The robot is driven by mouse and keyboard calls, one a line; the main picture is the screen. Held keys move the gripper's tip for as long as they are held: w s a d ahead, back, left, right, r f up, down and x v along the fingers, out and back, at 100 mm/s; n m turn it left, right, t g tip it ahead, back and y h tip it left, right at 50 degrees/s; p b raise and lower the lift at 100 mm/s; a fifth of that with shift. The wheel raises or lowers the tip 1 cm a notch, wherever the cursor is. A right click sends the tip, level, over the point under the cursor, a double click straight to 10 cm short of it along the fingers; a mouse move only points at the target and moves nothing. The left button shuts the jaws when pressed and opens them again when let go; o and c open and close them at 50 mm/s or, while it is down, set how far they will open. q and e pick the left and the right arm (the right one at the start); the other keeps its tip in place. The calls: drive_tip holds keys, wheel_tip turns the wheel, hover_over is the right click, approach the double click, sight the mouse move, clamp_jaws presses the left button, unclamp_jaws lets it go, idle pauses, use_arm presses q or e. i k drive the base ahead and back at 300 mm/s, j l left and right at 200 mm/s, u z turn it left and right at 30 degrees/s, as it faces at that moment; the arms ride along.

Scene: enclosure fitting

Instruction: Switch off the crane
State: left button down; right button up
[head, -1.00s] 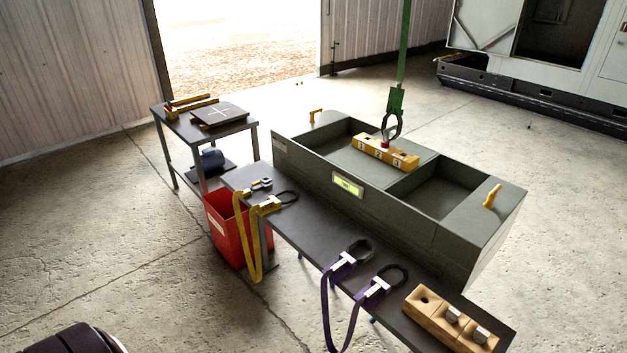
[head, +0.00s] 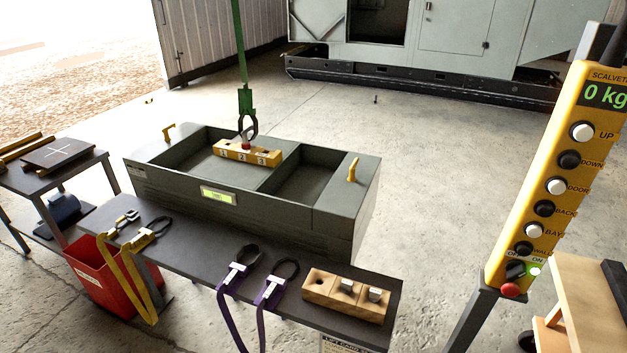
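The yellow crane control box (head: 550,190) stands on a dark post at the right. Its display (head: 606,95) reads 0 kg. Below are buttons marked UP, DOWN, DOOR, BACK, BAY and a last partly readable one. Neither of my grippers is in view.
A dark bench (head: 190,260) in front of the enclosure holds yellow and purple straps and a wooden block (head: 346,297). A red bin (head: 95,275) stands at left. A wooden cart (head: 590,300) is at lower right. The floor behind the enclosure is clear.

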sight(515, 269)
drive_tip(key=l+z, duration=0.1)
drive_tip(key=z, duration=0.7)
drive_tip(key=i+z, duration=0.1)
drive_tip(key=z, duration=0.25)
